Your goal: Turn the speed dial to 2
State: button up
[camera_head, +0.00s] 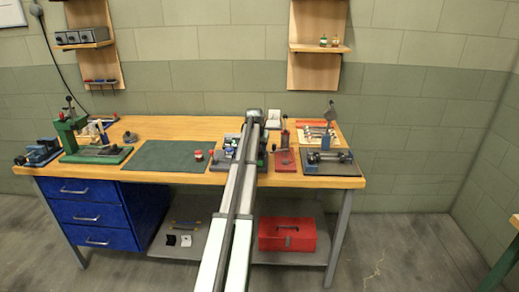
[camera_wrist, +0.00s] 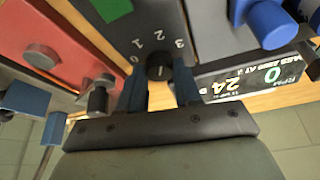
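The speed dial (camera_wrist: 158,66) is a small dark round knob on a dark grey panel in the wrist view. Pale numerals, with 1, 2 and 3 readable, curve around its far side. A faint pale mark shows on the knob, but I cannot tell which numeral it points to. My gripper (camera_wrist: 159,78) has two blue fingers apart, one on each side of the knob, with the knob at their tips. I cannot tell whether either finger touches it. In the head view my arm covers the dial and the gripper.
A red block (camera_wrist: 45,45) with a round knob is at left, and a blue cylindrical part (camera_wrist: 270,22) at upper right. A green mat (camera_head: 170,156) lies left of my arm.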

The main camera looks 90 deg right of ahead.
jog(key=o, duration=0.4)
jog(key=shift+o, duration=0.2)
jog(key=v, duration=1.4)
jog(key=shift+f, duration=0.1)
